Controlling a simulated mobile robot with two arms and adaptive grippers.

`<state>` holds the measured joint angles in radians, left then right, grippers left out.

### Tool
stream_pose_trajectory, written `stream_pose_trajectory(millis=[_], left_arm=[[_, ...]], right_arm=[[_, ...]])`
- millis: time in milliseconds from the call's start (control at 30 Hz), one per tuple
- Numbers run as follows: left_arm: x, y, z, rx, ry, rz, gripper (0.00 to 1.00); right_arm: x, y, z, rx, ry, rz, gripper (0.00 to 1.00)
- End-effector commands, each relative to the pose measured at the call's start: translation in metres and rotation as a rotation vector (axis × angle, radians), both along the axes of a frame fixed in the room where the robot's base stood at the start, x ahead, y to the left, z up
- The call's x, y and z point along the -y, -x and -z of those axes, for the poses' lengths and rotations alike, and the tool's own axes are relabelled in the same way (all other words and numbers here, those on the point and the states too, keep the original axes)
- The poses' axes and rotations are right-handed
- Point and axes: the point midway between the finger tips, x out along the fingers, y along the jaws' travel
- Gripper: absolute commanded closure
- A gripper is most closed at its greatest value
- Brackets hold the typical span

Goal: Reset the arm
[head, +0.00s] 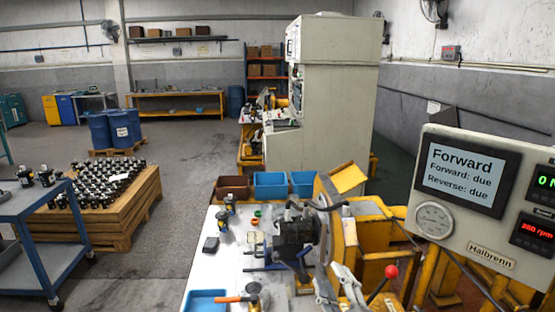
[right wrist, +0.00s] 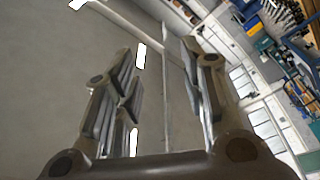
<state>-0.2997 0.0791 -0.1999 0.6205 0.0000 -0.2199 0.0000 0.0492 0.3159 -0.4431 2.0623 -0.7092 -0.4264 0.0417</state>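My right gripper (head: 343,274) shows at the bottom of the head view, to the right of the white bench, with its fingers pointing up. In the right wrist view my right gripper (right wrist: 160,58) is open, its two fingers apart with nothing between them. That view looks past the fingers at a plain grey surface and bright ceiling lights. My left arm and gripper are not in the head view. A dark hydraulic motor (head: 297,236) sits in a fixture on the white bench (head: 205,272), apart from my right gripper.
A yellow machine frame (head: 345,240), a red-knobbed lever (head: 391,271) and a panel (head: 462,165) reading "Forward: due, Reverse: due" stand at right. A blue tray (head: 206,301) and an orange-handled tool (head: 236,298) lie on the bench. A blue cart (head: 35,215) and open floor are left.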

Motion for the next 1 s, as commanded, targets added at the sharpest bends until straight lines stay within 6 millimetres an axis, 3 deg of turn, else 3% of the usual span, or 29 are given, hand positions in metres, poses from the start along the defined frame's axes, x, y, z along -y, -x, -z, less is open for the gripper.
stream_pose_trajectory(millis=[100,200,300,400,600,800,1000], left_arm=[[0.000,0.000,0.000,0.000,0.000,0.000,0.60],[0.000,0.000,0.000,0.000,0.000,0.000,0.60],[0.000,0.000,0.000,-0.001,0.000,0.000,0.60],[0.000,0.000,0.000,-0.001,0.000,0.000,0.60],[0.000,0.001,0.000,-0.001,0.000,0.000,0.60],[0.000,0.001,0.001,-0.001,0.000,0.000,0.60],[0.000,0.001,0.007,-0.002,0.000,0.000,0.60]], right_arm=[[0.041,0.026,0.054,-0.251,-0.163,0.154,0.61],[0.066,0.061,0.103,-0.473,-0.277,0.270,0.61],[0.083,0.106,0.148,-0.697,-0.370,0.369,0.61],[0.090,0.152,0.181,-0.891,-0.436,0.439,0.61],[0.092,0.235,0.218,-1.196,-0.512,0.526,0.61],[0.086,0.305,0.235,-1.440,-0.551,0.574,0.61],[0.084,0.288,0.291,-1.444,-0.539,0.578,0.61]])
